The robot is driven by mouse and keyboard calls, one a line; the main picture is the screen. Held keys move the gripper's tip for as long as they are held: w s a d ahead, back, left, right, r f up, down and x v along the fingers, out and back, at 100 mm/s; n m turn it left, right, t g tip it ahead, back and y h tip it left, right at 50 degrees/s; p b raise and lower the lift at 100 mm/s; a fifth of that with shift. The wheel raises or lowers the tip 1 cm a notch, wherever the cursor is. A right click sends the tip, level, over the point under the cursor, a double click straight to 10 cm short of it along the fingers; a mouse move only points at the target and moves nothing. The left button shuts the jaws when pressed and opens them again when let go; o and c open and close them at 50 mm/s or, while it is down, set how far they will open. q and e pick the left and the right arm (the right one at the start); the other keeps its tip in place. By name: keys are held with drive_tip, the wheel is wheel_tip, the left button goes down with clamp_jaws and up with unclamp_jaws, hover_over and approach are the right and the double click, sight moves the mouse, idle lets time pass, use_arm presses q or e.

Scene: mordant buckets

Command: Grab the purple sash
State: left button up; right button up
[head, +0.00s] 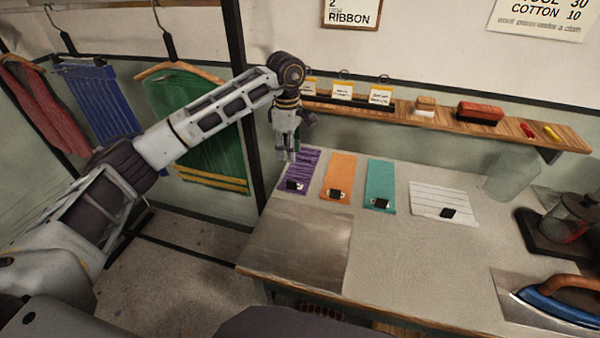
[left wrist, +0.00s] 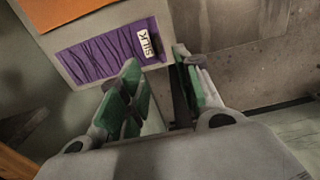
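The purple sash (head: 304,166) lies flat at the table's left end, with a small dark clip or tag on its near end. In the left wrist view the purple sash (left wrist: 100,56) has a white label reading "SILK". My left gripper (head: 288,156) hangs above the sash's far left part and points down. In the left wrist view my left gripper (left wrist: 163,82) is open with nothing between its green-padded fingers, and the sash lies beyond them, to the upper left. My right gripper is not in view.
An orange strip (head: 340,174), a teal strip (head: 380,180) and a white lined sheet (head: 430,196) lie right of the sash. A wooden shelf (head: 450,118) runs behind. A blue iron (head: 555,306) stands front right. Hanging cloths, including a green one (head: 200,125), are at left.

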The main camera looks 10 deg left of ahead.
use_arm(q)
drive_tip(key=f, duration=0.1)
hover_over(292, 181)
drive_tip(key=f, duration=0.6)
drive_tip(key=shift+s+a+f+p, duration=0.1)
drive_tip(key=shift+a+f+p, duration=0.15)
drive_tip(key=shift+a+p, duration=0.1)
drive_tip(key=shift+f, duration=0.5)
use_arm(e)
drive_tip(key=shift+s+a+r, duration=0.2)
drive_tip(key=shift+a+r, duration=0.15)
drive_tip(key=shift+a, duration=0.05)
use_arm(q)
drive_tip(key=shift+f, duration=0.15)
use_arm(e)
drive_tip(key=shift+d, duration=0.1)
use_arm(q)
drive_tip(key=shift+d+f, duration=0.1)
drive_tip(key=shift+f, duration=0.05)
wheel_tip(292, 181, down, 3)
drive_tip(key=shift+d+f+p, duration=0.15)
drive_tip(key=shift+p, duration=0.45)
drive_tip(key=shift+f, duration=0.7)
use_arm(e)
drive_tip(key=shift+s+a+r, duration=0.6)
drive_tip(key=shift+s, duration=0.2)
